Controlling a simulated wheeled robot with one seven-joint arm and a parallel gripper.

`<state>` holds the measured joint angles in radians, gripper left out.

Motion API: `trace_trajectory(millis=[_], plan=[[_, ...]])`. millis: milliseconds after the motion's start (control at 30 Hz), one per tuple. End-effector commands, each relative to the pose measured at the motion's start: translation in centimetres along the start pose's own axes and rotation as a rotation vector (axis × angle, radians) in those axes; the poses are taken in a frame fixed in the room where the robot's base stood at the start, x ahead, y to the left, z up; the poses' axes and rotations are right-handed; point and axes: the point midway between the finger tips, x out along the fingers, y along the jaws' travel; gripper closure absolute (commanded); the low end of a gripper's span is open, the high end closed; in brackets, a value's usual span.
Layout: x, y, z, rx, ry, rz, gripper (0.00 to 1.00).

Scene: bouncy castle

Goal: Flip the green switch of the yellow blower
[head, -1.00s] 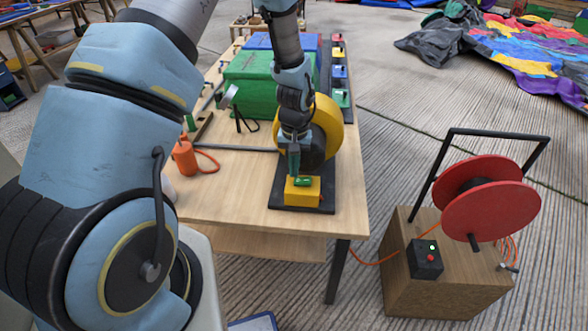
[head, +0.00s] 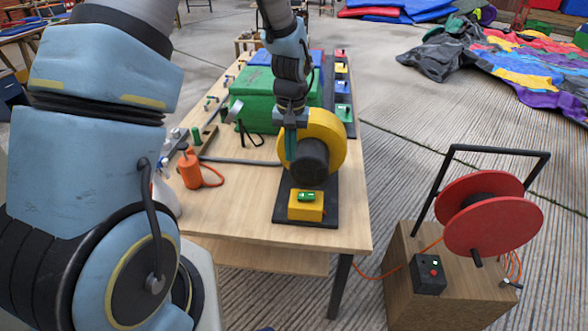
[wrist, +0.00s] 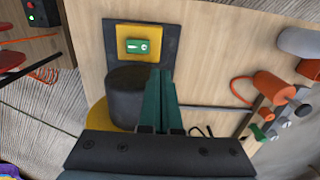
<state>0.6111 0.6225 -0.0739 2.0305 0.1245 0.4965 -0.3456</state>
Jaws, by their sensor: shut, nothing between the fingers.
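The yellow blower (head: 325,128) has a round yellow housing and a black motor drum (head: 310,161). It stands on a black base plate (head: 282,208) at the table's near right end. Its yellow switch box (head: 305,209) sits at the near end of the plate, with the green switch (head: 306,196) on top. The wrist view shows the switch (wrist: 137,46) whole, with a pale mark on it; I cannot tell which way it is set. My gripper (head: 290,158) is shut and empty, beside the drum and apart from the switch. Its green fingers show in the wrist view (wrist: 161,72).
A red cable reel (head: 490,215) on a wooden box stands on the floor at the right. The table's near edge is clear.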

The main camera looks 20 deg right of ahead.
Motion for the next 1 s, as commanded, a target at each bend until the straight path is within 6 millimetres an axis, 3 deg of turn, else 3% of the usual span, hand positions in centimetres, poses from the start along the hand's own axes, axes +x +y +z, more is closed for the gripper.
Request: trace_trajectory(millis=[233,667,767,867,1000], plan=[[-2.4,-0.4,0.0,0.001,0.001,0.000,1.00],[-2.9,-0.9,0.1,-0.004,0.001,0.000,1.00],[-4.0,-3.1,0.8,-0.033,0.013,0.002,1.00],[-5.8,-7.5,2.8,-0.089,0.034,0.004,1.00],[-8.4,-13.9,7.5,-0.187,0.074,0.005,1.00]])
